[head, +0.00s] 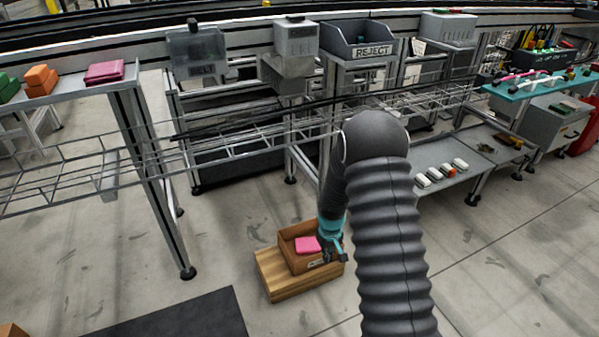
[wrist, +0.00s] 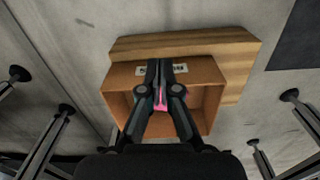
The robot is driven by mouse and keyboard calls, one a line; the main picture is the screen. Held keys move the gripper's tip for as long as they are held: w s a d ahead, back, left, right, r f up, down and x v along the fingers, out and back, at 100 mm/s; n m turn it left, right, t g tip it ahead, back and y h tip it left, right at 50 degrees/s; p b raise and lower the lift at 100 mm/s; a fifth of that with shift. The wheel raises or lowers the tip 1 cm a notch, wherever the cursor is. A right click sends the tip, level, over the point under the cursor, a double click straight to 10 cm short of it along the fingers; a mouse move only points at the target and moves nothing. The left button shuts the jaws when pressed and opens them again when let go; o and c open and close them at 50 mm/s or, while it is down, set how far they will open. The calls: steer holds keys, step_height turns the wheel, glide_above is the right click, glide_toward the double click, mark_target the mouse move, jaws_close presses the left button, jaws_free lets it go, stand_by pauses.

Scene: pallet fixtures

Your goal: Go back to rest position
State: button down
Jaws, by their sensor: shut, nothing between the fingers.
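My gripper (head: 339,254) is shut and empty. In the head view it hangs at the right side of an open brown box (head: 287,235) that sits on a wooden pallet (head: 278,286). A pink item (head: 307,244) lies inside the box. In the wrist view my gripper (wrist: 160,66) points down over the box (wrist: 206,72), with its fingertips together near the labelled wall. The pink item mostly hides behind the fingers there, with a small part (wrist: 160,97) showing between them. The height of the fingertips above the box is hard to tell.
A grey table (head: 70,88) at left holds green, orange and pink items. A REJECT bin (head: 361,40) stands at the back. A low shelf (head: 455,190) at right carries several small items. A dark mat (head: 175,318) lies in front. Metal table legs stand near the pallet.

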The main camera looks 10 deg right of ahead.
steer(key=s+r+m+g, duration=0.1)
steer(key=s+r+g, duration=0.1)
steer(key=s, duration=0.5)
steer(key=s+r+t+p, duration=0.1)
steer(key=s+r, duration=0.6)
steer(key=r, duration=0.7)
steer(key=s+r+m+t+p, duration=0.1)
steer(key=s+r+t, duration=0.3)
steer(key=s+r, duration=0.4)
steer(key=s+r+m+t+p, duration=0.1)
steer(key=s+r, duration=0.6)
steer(key=r, duration=1.4)
steer(key=shift+s+a+t+p, duration=0.35)
steer(key=shift+t+p, duration=0.45)
steer(key=shift+p, duration=0.35)
